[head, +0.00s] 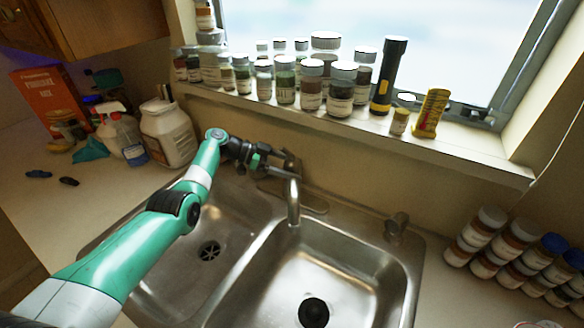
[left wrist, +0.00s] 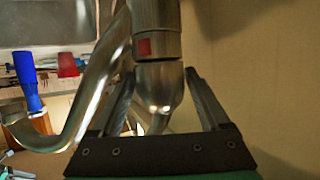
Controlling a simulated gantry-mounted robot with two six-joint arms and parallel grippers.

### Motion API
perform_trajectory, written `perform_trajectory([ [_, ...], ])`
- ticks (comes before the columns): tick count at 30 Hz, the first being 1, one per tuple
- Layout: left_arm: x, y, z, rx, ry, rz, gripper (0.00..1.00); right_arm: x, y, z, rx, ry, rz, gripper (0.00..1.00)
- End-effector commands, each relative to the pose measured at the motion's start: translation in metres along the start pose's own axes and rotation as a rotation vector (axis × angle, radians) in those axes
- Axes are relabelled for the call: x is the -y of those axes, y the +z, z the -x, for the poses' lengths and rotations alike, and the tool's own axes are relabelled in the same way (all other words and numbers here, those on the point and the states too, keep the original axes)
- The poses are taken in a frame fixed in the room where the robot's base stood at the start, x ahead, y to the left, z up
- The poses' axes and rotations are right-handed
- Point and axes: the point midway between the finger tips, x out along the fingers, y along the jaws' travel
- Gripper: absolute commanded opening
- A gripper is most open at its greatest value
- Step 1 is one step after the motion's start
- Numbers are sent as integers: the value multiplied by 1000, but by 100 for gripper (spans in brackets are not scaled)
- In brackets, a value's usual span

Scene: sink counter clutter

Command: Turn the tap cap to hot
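The metal tap (head: 292,203) stands at the back of the sink, its spout curving down over the sink. In the left wrist view its cap (left wrist: 158,45) is a metal cylinder with a red mark, and the spout (left wrist: 100,85) bends away to the left. My left gripper (head: 272,160) reaches in from the left at the tap's upper part. In the left wrist view its fingers (left wrist: 160,78) stand apart on either side of the tap body just below the red mark, with narrow gaps visible. The right gripper is not in view.
The double-basin sink (head: 255,243) lies below the tap. Jars (head: 311,85) and a flashlight (head: 388,75) crowd the windowsill above. Bottles and a large white jar (head: 169,134) stand left of the sink. More jars (head: 475,235) stand to the right.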

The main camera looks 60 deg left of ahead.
Motion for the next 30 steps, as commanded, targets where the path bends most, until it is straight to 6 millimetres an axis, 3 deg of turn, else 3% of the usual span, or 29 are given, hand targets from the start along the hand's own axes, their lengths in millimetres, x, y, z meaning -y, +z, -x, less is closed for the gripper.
perform_trajectory([
  [8,0,-2,6,-1,-1,0,79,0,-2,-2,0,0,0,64],
  [11,1,-3,21,-1,-3,0,79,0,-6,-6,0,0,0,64],
  [21,1,-1,97,0,-4,0,79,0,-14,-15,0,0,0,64],
  [25,0,0,112,-1,-1,1,79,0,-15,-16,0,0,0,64],
  [30,0,0,117,-1,1,0,79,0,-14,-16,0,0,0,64],
])
